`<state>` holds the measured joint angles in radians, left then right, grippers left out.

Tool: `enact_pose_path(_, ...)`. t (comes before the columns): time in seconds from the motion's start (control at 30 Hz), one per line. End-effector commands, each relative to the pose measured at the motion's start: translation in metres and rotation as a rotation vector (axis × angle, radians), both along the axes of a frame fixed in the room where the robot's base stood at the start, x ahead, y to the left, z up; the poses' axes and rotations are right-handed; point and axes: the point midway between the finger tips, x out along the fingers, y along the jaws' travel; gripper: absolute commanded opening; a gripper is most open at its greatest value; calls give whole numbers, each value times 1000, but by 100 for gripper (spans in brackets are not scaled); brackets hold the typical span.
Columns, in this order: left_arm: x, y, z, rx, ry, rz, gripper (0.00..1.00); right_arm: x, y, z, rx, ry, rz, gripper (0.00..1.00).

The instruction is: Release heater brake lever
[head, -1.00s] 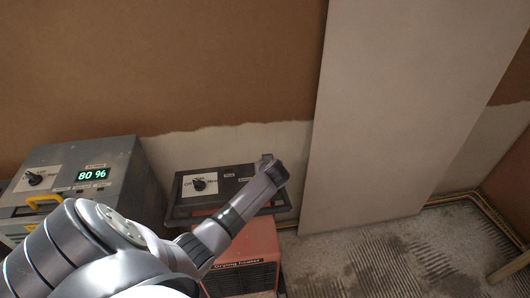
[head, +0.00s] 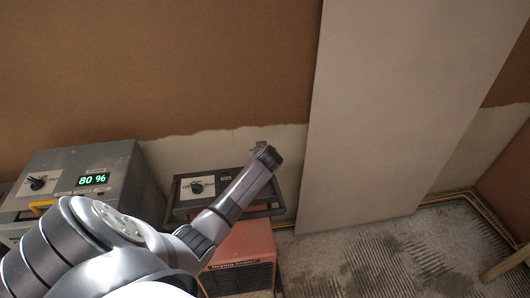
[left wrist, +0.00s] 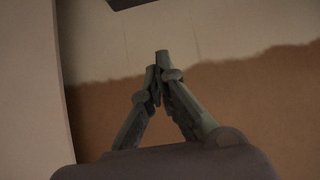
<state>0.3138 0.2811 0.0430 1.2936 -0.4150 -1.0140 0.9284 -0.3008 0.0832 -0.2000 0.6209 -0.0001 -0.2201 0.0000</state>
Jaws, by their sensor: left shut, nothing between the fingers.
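The drying heater (head: 240,262) is an orange box with a grille and a name label, low in the middle of the head view. A dark control panel with a knob (head: 196,188) sits on top of it. I cannot make out a brake lever; my left arm covers the right part of the panel. My left gripper (head: 265,150) is above the panel's right end, in front of the wall. In the left wrist view the fingers (left wrist: 158,66) are shut at the tips, with nothing between them. My right gripper is not in view.
A grey unit (head: 105,165) with a knob and a green "80 %" display stands on the left. A large pale board (head: 390,110) leans on the wall right of my gripper. The brown wall (head: 160,70) has a plaster strip below. Ridged floor (head: 400,260) is open at right.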

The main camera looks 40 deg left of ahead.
Motion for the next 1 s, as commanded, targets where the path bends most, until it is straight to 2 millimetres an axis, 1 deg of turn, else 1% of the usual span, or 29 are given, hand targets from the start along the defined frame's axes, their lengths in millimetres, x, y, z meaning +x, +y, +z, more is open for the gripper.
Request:
enact_pose_path(0.03, -8, -15, -6, -9, 4, -8, 0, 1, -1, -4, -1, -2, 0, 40)
enact_pose_path(0.2, -28, -37, 6, -8, 3, -7, 0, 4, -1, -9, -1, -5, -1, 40)
enact_pose_path(0.43, -51, -63, 18, -9, 4, -5, 0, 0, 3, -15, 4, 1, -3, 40)
enact_pose_path(0.6, -58, -71, 24, -6, 5, -5, 0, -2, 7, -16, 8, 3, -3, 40)
enact_pose_path(1.0, -60, -72, 25, -6, 6, -4, 0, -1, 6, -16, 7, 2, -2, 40)
